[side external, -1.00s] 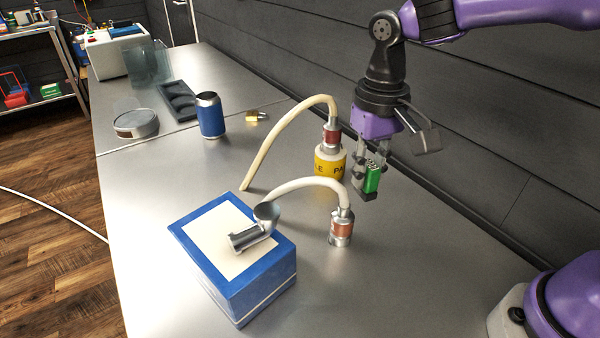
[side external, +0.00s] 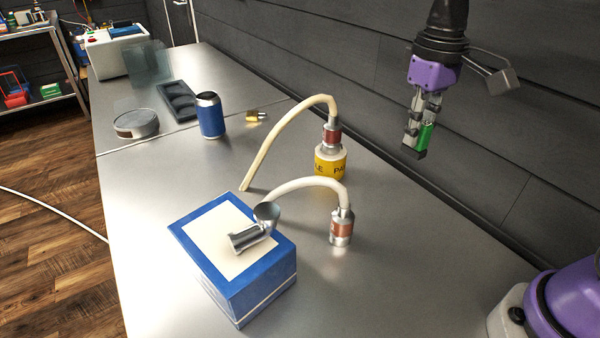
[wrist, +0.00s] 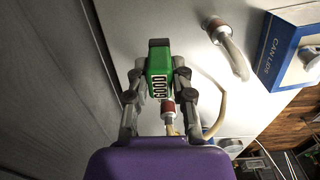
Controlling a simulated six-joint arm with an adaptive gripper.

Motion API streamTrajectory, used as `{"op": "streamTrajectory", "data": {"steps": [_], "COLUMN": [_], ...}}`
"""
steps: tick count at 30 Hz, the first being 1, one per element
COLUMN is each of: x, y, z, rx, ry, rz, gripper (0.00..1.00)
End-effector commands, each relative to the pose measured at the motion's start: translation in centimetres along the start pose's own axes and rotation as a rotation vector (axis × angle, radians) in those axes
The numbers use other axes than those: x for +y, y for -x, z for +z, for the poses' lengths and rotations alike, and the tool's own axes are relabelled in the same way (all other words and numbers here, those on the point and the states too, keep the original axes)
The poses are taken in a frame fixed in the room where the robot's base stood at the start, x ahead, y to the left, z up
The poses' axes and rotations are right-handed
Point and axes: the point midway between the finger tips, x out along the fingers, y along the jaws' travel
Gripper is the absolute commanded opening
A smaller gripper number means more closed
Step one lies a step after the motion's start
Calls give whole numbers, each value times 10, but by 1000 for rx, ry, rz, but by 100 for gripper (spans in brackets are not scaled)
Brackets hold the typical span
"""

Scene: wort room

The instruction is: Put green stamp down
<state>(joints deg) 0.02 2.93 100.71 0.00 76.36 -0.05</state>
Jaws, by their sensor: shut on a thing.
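My gripper (side external: 418,140) is purple with grey fingers. It is shut on the green stamp (side external: 425,136) and holds it in the air, above the back right part of the bench, near the dark wall. In the wrist view the green stamp (wrist: 159,72) sits between both fingertips (wrist: 158,80), with raised white letters reading "GOOD" facing the camera. A dark block shows at the stamp's far end. Nothing touches the stamp apart from the fingers.
The metal bench (side external: 400,270) is clear at front right. A blue box (side external: 250,285) carries a metal fitting with a pale hose (side external: 305,183). A blue can (side external: 210,117), padlock (side external: 256,117) and dark tray (side external: 178,101) stand farther back.

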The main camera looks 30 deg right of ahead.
Motion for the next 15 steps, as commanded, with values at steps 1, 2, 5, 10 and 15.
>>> {"op": "streamTrajectory", "data": {"steps": [1,2,5,10,15], "x": [0,0,-7,-58,-134], "y": [0,0,-2,-11,-27], "z": [0,0,-2,-8,0], "rx": [0,0,-1,-2,-3], "ry": [0,0,4,15,16], "rz": [0,0,0,1,3], "gripper": [0,0,0,0,0]}}
